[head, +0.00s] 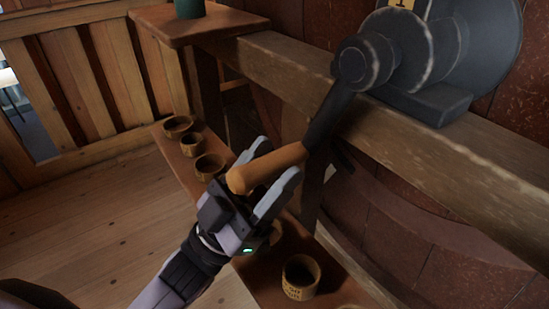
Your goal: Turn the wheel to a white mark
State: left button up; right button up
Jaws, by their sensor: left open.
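A dark metal crank assembly with round discs (450,45) sits on a wooden beam at the upper right. Its dark arm (328,115) slopes down to an orange-brown wooden handle (268,167). My left gripper (276,163) is open, with one pale finger on each side of the handle. I cannot tell whether the fingers touch it. A curved wooden rim, perhaps of a wheel (430,240), shows below the beam, partly hidden. I cannot make out a clear white mark. My right gripper is not in view.
The thick wooden beam (290,65) runs above a low plank bearing several small wooden cups, one (300,277) near the front. A small table (150,22) with a green object (189,8) stands at the back. Slatted railing (85,80) closes the left; the floor (90,220) is clear.

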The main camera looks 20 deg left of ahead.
pick_arm(q)
jog(key=shift+w+d+r, duration=0.3)
jog(key=shift+w+r, duration=0.05)
jog(key=shift+r, duration=0.05)
grip_shut()
jog(key=shift+w+a+r+m+g+h+p, duration=0.25)
jog(key=shift+m+g+h, duration=0.25)
jog(key=shift+m, duration=0.25)
jog(key=shift+w+a+r+m+g+h+p, duration=0.15)
jog(key=shift+a+r+m+g+h+p, duration=0.2)
jog(key=shift+m+g, duration=0.35)
jog(key=shift+w+a+f, duration=0.1)
jog(key=shift+w+a, duration=0.05)
grip_release()
jog(key=shift+f, duration=0.25)
